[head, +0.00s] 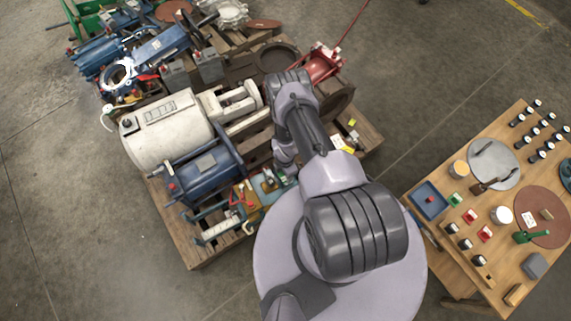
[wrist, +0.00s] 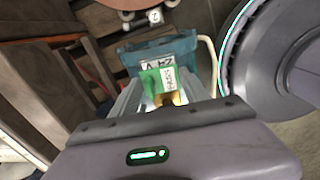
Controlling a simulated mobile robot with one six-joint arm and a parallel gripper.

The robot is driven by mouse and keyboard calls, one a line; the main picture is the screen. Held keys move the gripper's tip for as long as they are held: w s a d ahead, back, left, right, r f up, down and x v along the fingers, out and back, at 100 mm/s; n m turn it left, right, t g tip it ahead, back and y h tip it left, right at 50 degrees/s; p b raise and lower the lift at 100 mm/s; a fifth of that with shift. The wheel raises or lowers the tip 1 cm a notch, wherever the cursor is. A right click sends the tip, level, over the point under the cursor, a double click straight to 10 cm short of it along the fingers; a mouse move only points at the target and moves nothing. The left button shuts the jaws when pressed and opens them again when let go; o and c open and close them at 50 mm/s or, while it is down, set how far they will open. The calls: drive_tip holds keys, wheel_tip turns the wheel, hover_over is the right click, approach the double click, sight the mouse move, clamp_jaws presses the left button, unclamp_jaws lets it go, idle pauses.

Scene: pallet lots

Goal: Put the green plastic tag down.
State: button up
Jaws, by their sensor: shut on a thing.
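The green plastic tag (wrist: 150,82) with a white printed label shows in the wrist view between the fingers of my gripper (wrist: 160,97). The gripper is shut on it. A teal part (wrist: 185,52) with a white label lies just beyond the tag; I cannot tell whether the tag touches it. In the head view my arm reaches over the near side of the loaded pallet, and its end is near the teal part (head: 266,183). The arm largely hides the gripper and tag there.
The wooden pallet (head: 198,252) is crowded with a cream motor (head: 165,130), a blue motor (head: 205,172) and a red-handled jack (head: 320,62). A wooden table (head: 440,190) with small parts, a blue tray (head: 430,200) and round plates stands at right. Bare floor lies between.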

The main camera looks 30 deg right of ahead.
wheel_tip(320, 180, down, 4)
drive_tip(key=shift+r+b, duration=0.25)
drive_tip(key=shift+b, duration=0.8)
drive_tip(key=shift+f+b, duration=0.25)
drive_tip(key=shift+b, duration=0.05)
drive_tip(key=o, duration=1.3)
drive_tip(key=shift+r, duration=0.1)
drive_tip(key=shift+r, duration=0.1)
